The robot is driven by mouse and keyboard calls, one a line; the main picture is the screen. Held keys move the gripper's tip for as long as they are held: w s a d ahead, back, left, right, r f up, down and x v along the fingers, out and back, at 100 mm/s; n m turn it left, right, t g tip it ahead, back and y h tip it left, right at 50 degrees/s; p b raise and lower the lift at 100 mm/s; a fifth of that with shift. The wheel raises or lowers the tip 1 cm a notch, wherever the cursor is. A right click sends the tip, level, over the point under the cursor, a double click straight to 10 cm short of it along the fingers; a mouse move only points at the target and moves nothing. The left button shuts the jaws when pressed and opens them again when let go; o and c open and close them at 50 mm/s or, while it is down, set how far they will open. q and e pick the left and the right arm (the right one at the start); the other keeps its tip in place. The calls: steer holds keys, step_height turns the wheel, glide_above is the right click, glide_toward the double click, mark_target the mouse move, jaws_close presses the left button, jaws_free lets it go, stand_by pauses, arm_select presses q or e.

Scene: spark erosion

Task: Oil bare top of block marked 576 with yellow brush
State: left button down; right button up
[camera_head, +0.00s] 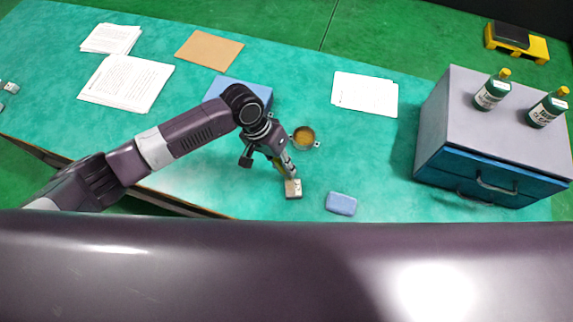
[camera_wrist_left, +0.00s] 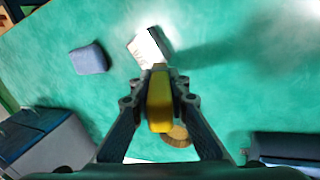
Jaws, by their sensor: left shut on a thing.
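My left gripper (camera_head: 282,163) is shut on the yellow brush (camera_wrist_left: 160,103), which points away from the wrist. A small block (camera_head: 293,188) lies on the green table just beyond the brush. In the left wrist view the block (camera_wrist_left: 147,48) shows a pale face with dark marks too small to read. The brush tip overlaps the block's near edge in that view; I cannot tell if they touch. A round dish (camera_head: 304,137) with amber liquid stands behind the block, and it shows partly behind the gripper in the wrist view (camera_wrist_left: 178,137). My right gripper is not in view.
A small blue block (camera_head: 341,204) lies right of the marked block. A grey cabinet with blue drawers (camera_head: 488,178) stands at the right, bearing two green bottles (camera_head: 491,92). Papers (camera_head: 365,95) and a blue object (camera_head: 262,93) lie farther back. The table between is clear.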

mark_target(278, 162)
arm_select(q)
steer(key=r+p, duration=0.2)
steer(key=r, duration=0.1)
steer(key=r+p, duration=0.1)
steer(key=r, duration=0.1)
steer(key=shift+s+r+p, duration=0.1)
steer(key=shift+s+p, duration=0.25)
steer(key=shift+s, duration=0.05)
steer(key=shift+w+r+p, duration=0.1)
steer(key=shift+r+p, duration=0.2)
steer(key=shift+p, duration=0.1)
steer(key=shift+w+r+p, duration=0.15)
steer(key=shift+r+p, duration=0.45)
steer(key=shift+p, duration=0.1)
steer(key=shift+r+p, duration=0.3)
steer(key=shift+r, duration=0.2)
steer(key=shift+s, duration=0.2)
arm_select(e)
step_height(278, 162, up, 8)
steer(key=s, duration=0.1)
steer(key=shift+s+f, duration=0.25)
arm_select(q)
steer(key=shift+w+f, duration=0.1)
steer(key=shift+w, duration=0.05)
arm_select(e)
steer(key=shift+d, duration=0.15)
arm_select(q)
steer(key=shift+f, duration=0.5)
